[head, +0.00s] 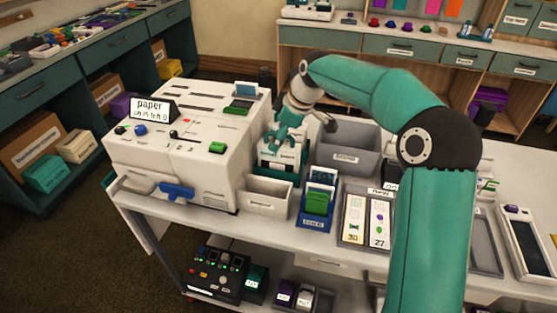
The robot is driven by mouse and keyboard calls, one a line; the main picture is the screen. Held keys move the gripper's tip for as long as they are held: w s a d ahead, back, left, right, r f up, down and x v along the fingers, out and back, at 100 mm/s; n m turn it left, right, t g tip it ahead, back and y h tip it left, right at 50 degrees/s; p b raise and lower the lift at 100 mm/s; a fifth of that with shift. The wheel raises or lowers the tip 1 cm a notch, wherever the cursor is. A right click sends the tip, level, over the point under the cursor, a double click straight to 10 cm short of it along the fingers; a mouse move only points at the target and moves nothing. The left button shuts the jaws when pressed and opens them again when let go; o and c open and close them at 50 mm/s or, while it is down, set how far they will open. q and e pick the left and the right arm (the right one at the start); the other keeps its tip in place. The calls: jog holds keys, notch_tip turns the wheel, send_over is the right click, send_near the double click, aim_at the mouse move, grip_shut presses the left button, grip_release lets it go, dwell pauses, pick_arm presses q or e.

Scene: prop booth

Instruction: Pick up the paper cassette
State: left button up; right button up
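A white machine (190,140) stands at the left of the table, with a sign (151,109) reading "paper" on top. A blue handle (176,191) sits on its low front drawer. A small teal and white box (282,160) with a label stands right of the machine; it may be the paper cassette, but I cannot read its label. My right gripper (284,143) points down directly over this box, its fingers at the box's top. Whether the fingers are open or shut on it cannot be told. My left gripper is not in view.
A tray (365,217) with cards lies to the right. A dark control box (223,272) is on the lower shelf.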

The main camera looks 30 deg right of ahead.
aim_at(279, 156)
jog(key=x, duration=0.4)
jog(key=shift+s+r, duration=0.1)
grip_shut()
